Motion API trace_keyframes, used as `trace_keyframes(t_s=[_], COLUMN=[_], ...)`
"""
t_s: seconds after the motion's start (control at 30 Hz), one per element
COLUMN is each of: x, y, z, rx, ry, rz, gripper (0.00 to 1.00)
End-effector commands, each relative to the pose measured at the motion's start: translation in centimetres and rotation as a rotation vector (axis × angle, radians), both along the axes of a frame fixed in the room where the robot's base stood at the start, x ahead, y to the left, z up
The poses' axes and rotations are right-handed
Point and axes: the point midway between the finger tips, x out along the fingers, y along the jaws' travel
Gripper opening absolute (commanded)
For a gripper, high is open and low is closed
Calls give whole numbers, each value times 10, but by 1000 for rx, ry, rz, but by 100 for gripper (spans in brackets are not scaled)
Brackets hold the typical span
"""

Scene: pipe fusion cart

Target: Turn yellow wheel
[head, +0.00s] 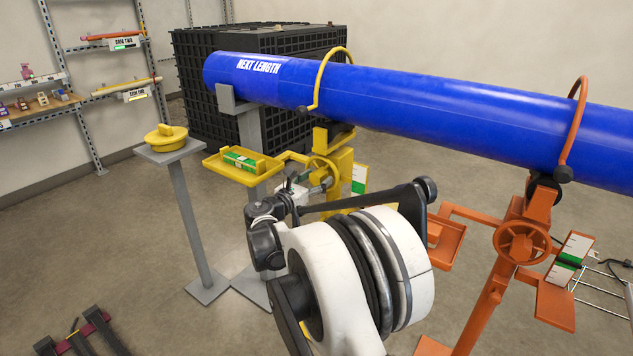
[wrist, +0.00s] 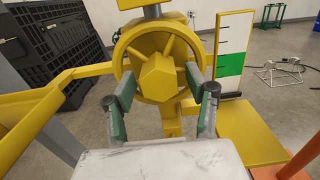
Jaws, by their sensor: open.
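The yellow wheel (wrist: 160,97) fills the upper middle of the wrist view, with a rim, spokes and a hexagonal hub (wrist: 157,74) facing me. In the head view the yellow wheel (head: 312,163) is on the yellow stand (head: 340,165), partly hidden behind my arm. My gripper (wrist: 160,82) is open and empty. Its two green-padded fingers point at the wheel, one on each side of the hub, with tips near the rim. I cannot tell whether they touch it. In the head view my gripper (head: 298,190) is small, just left of the wheel.
A blue pipe (head: 420,105) runs above the stand. A yellow scale (wrist: 233,55) with a green band stands right of the wheel; a yellow tray (head: 232,168) is left. An orange stand with an orange wheel (head: 521,242) is at right. A black crate (head: 260,45) is behind.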

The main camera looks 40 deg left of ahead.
Motion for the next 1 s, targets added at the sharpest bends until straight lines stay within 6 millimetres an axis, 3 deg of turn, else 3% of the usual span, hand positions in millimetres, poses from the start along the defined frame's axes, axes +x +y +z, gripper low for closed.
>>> trace_keyframes(t_s=[0.33, 0.7, 1.0], x=[3, 3, 7], y=[1, 0, -3], z=[0, 0, 0], rx=[0, 0, 9], ry=[0, 0, 1], rz=[1, 1, -5], gripper=[51, 2, 0])
